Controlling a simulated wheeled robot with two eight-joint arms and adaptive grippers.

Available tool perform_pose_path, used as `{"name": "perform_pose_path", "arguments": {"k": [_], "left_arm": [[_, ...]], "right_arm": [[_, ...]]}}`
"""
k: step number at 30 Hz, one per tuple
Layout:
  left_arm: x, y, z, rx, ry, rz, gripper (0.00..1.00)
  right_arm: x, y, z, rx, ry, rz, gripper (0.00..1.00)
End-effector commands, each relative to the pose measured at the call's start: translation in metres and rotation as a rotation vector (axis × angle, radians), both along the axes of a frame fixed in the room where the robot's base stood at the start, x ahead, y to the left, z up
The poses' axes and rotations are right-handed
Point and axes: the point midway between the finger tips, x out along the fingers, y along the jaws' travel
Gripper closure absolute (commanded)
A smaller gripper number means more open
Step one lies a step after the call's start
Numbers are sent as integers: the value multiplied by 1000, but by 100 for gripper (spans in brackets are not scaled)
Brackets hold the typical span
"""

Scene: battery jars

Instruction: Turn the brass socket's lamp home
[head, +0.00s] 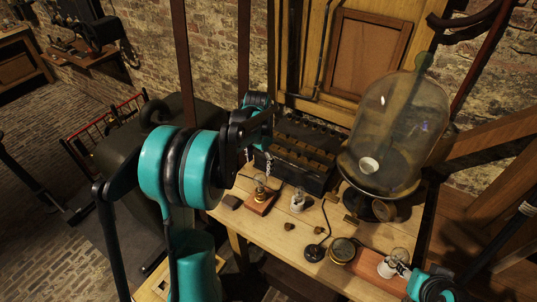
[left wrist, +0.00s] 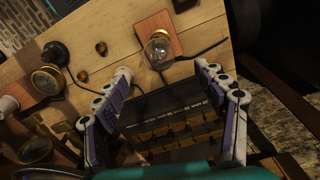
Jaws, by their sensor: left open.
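A clear glass lamp (head: 261,184) stands on a small wooden block (head: 261,203) on the bench's left part. Its socket looks brass-coloured, but it is small and dim. In the left wrist view the lamp (left wrist: 158,50) is beyond the fingertips, roughly between them, on its reddish block (left wrist: 153,22). My left gripper (head: 256,160) is open and empty, just behind and above the lamp, apart from it. It also shows in the left wrist view (left wrist: 165,78). My right gripper (head: 403,269) is at the bench's front right, close to a white-socketed lamp (head: 387,267); its finger gap is unclear.
A dark battery crate (head: 292,180) stands behind the lamp. A glass bell jar (head: 398,130) stands at the back right. A brass-rimmed dial (head: 343,249) and a black-based stand (head: 314,253) are toward the front.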

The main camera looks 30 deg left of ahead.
Motion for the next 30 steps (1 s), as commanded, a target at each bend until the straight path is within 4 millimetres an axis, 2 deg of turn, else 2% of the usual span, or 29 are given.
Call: {"name": "perform_pose_path", "arguments": {"k": [6,12,16,24,25,30], "left_arm": [[0,0,-36,1,-1,1,29],[0,0,-62,1,-1,1,29],[0,-1,-69,0,-2,1,29],[0,-1,-70,0,-2,1,29],[0,-1,-70,0,-2,1,32],[0,-1,-70,0,-2,1,77]], "right_arm": [[0,0,-11,0,0,0,60],[0,0,-16,0,0,0,60],[0,0,-18,0,0,0,60],[0,0,-17,0,0,0,60],[0,0,-17,0,0,0,60],[0,0,-17,0,0,0,60]]}}
